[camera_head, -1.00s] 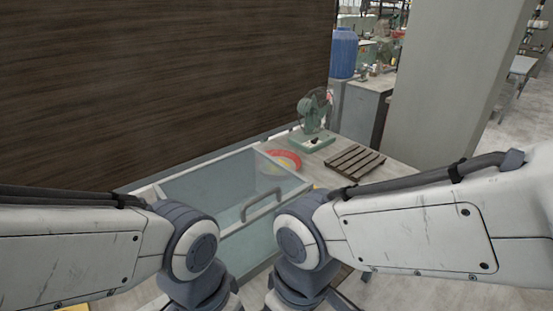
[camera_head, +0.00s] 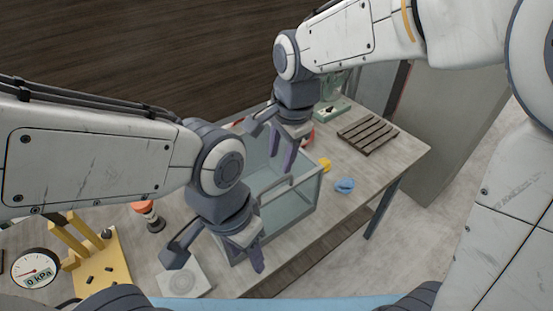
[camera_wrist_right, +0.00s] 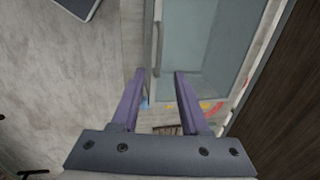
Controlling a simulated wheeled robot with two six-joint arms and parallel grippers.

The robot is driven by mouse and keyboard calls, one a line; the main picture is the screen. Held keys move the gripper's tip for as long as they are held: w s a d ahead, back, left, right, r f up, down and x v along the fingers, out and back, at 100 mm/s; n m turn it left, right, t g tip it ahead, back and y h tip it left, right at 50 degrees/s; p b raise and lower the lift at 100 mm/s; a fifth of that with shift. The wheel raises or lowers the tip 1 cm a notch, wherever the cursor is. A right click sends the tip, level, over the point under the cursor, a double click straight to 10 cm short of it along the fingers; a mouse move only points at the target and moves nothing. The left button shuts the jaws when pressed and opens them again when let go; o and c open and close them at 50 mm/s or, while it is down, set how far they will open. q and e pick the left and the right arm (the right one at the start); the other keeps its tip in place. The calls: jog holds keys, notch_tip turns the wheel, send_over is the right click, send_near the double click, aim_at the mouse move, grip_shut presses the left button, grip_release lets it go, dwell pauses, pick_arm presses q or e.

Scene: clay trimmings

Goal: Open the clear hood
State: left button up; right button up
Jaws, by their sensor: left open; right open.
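The clear hood (camera_head: 290,208) is a see-through box with a grey frame, standing on the table. A grey bar handle (camera_head: 277,189) is on it. My right gripper (camera_head: 283,152) is open, its purple fingers above the far part of the hood and apart from the handle. In the right wrist view, the hood (camera_wrist_right: 200,45) and its handle (camera_wrist_right: 157,45) lie beyond the open, empty fingers (camera_wrist_right: 161,76). My left gripper (camera_head: 250,258) is open and low at the hood's near left end; its arm hides part of the hood. Whether it touches is unclear.
A yellow piece (camera_head: 324,164) and a blue piece (camera_head: 345,186) lie right of the hood. A slatted rack (camera_head: 368,135) and green machine (camera_head: 331,112) stand farther back. A yellow stand (camera_head: 95,262), gauge (camera_head: 35,270) and pale tile (camera_head: 184,280) are left. The table's (camera_head: 400,160) right part is partly clear.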

aim_at(275, 183)
jog(key=f, duration=0.3)
jog(key=w+f+p, duration=0.1)
jog(key=f, duration=0.2)
jog(key=a+f, duration=0.1)
jog(key=f, duration=0.2)
jog(key=shift+w, duration=0.15)
grip_shut()
jog(key=shift+r, duration=0.1)
dwell(0.9)
